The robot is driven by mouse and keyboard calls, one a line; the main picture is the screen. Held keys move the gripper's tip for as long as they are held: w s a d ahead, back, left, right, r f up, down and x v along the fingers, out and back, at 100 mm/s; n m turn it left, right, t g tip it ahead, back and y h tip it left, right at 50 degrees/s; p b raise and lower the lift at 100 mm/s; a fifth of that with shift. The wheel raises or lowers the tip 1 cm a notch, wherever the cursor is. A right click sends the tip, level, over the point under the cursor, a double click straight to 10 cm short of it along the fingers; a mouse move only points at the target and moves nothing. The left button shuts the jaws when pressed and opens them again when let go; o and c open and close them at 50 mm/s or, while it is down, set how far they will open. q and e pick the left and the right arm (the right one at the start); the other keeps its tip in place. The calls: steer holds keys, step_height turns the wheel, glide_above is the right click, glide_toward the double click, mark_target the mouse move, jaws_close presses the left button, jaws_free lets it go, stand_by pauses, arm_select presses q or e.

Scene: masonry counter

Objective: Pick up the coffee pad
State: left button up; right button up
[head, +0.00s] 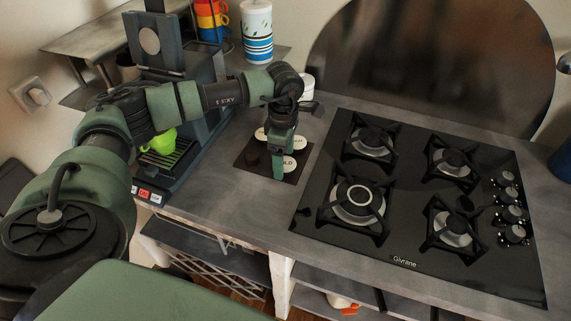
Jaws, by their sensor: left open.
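A dark square board (246,169) lies on the counter between the coffee machine and the hob. It carries a small dark brown round piece (252,158), which looks like a coffee pad, at its left. My left gripper (281,164) reaches down over the middle of the board, to the right of the brown piece, and covers part of the labels. It is open, and I see nothing held in it. What lies directly behind its fingers is hidden. My right gripper is out of view.
The coffee machine (198,62) stands left of the board, with a green cup (160,141) on its drip tray. The black gas hob (420,195) with raised grates is close on the right. A striped canister (257,32) stands behind. The counter in front of the board is clear.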

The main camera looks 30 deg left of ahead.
arm_select(q)
steer(key=shift+c, duration=0.3)
steer(key=c, duration=1.4)
steer(key=shift+o, duration=0.2)
